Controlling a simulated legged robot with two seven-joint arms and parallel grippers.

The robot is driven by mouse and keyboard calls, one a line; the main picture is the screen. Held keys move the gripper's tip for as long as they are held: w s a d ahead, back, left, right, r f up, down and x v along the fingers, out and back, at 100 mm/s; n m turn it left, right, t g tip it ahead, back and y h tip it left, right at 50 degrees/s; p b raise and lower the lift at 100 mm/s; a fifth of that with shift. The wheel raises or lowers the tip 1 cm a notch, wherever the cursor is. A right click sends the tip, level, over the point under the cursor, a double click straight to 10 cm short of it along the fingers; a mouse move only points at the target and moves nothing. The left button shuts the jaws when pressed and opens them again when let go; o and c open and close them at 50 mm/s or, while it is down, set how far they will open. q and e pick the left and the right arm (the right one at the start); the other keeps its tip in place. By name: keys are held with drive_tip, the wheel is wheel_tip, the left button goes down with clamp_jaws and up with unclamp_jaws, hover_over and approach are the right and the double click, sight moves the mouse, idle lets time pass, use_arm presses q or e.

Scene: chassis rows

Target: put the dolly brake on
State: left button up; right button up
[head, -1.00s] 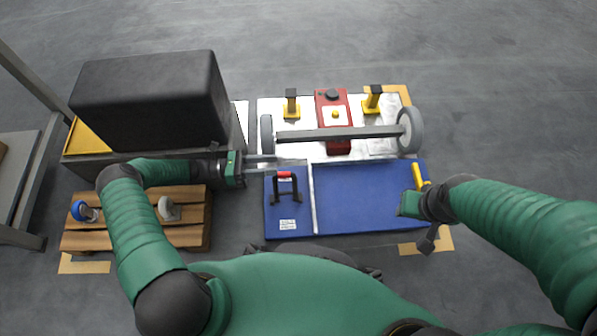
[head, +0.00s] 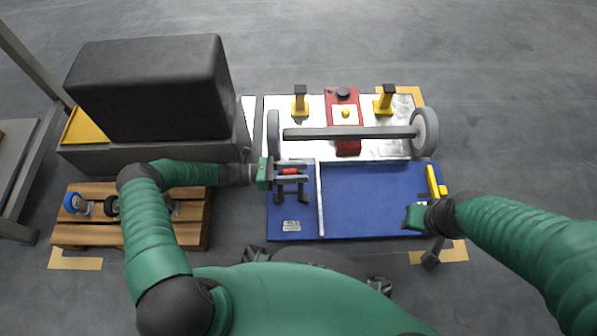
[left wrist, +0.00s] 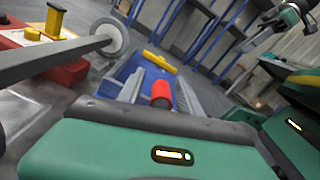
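A blue dolly deck (head: 370,195) lies in front of me. A black upright handle with a red grip (head: 290,171) stands at its left end. My left gripper (head: 290,174) has its two fingers on either side of the red grip, apparently with slight gaps. The left wrist view shows the red grip (left wrist: 161,92) between the grey fingers. A yellow lever or bar (head: 436,180) is at the deck's right edge, and it also shows in the left wrist view (left wrist: 160,61). My right gripper (head: 415,217) is by the deck's front right corner; its fingers do not show clearly. Which part is the brake is unclear.
Behind the deck is a silver plate with an axle (head: 350,133), grey wheels, yellow stands and a red block (head: 348,148). A large black box (head: 150,90) stands back left. A wooden pallet (head: 190,235) with casters lies left. Floor to the right is clear.

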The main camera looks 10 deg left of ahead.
use_arm(q)
clamp_jaws()
drive_tip(key=shift+w, duration=0.1)
idle(1.2)
